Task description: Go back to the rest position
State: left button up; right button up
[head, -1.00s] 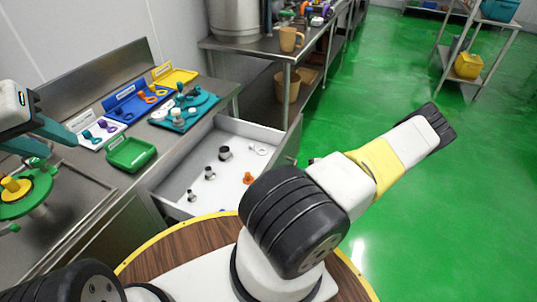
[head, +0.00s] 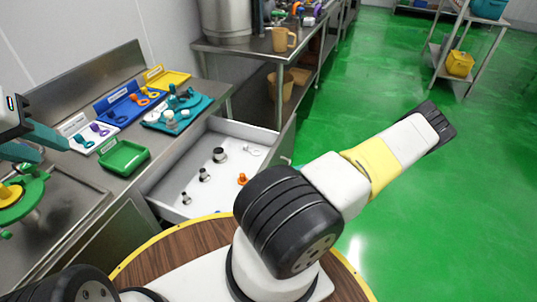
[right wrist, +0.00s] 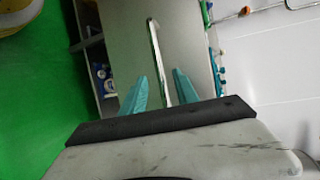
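My left gripper (head: 34,143) is at the left edge of the head view, above the counter. Its two teal fingers stand apart with nothing seen between them; part of it is cut off by the frame. Below it is a round green fixture (head: 32,190) with a yellow knob, partly out of frame. My right arm reaches out to the right over the green floor; its fingers do not show in the head view. In the right wrist view my right gripper (right wrist: 160,90) has its two teal fingers apart and empty. A metal bar (right wrist: 158,60) shows behind the gap.
An open white drawer (head: 178,188) with several small parts juts out from the counter. A green tray (head: 122,157), a blue tray (head: 112,117), a yellow tray (head: 176,80) and a teal tray (head: 195,117) are on the counter. The green floor (head: 430,220) is clear at right.

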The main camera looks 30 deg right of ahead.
jog(key=shift+v, duration=0.9)
jog(key=shift+w, duration=0.1)
jog(key=w+a+r+n+g+h, duration=0.25)
jog(key=a+r, duration=0.35)
jog(key=r, duration=0.4)
jog(key=w+a+r+n+g+h, duration=0.2)
jog(key=a+r+g+h, duration=0.3)
jog(key=r, duration=0.6)
jog(key=w+a+r+n+h, duration=0.2)
jog(key=a+r, duration=0.5)
jog(key=r, duration=0.3)
jog(key=s+a+r+t+h, duration=0.2)
jog(key=s+a+r+t, duration=0.4)
jog(key=s+a+r, duration=0.6)
jog(key=shift+r+n, duration=0.4)
jog(key=shift+n, duration=0.05)
